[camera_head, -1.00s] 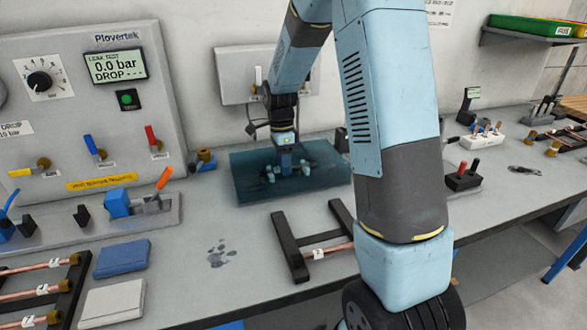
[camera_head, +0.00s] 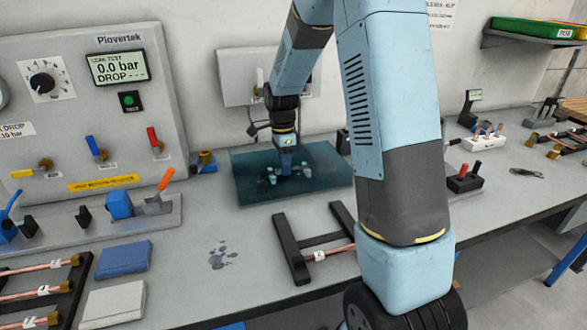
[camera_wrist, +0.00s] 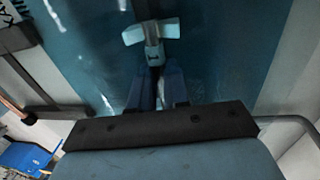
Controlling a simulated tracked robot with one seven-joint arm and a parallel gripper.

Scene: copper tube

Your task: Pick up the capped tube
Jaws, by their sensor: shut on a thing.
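My gripper (camera_head: 286,172) points down into the teal, see-through tank (camera_head: 245,190) at the back of the bench. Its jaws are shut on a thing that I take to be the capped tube. In the wrist view, the jaws (camera_wrist: 155,90) show in blue-tinted shade, with a small pale tag bearing a dark mark (camera_wrist: 153,55) just beyond them. A pale crosspiece (camera_wrist: 150,31) lies past the tag. The tube's copper and its caps cannot be made out, being hidden or tinted.
A dark rack (camera_head: 293,250) holding a tagged copper tube (camera_head: 335,252) stands in front of the tank. Another rack with several tubes (camera_head: 45,291) is at front left, beside blue (camera_head: 123,259) and grey (camera_head: 113,302) cloths. The test panel (camera_head: 80,130) stands left.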

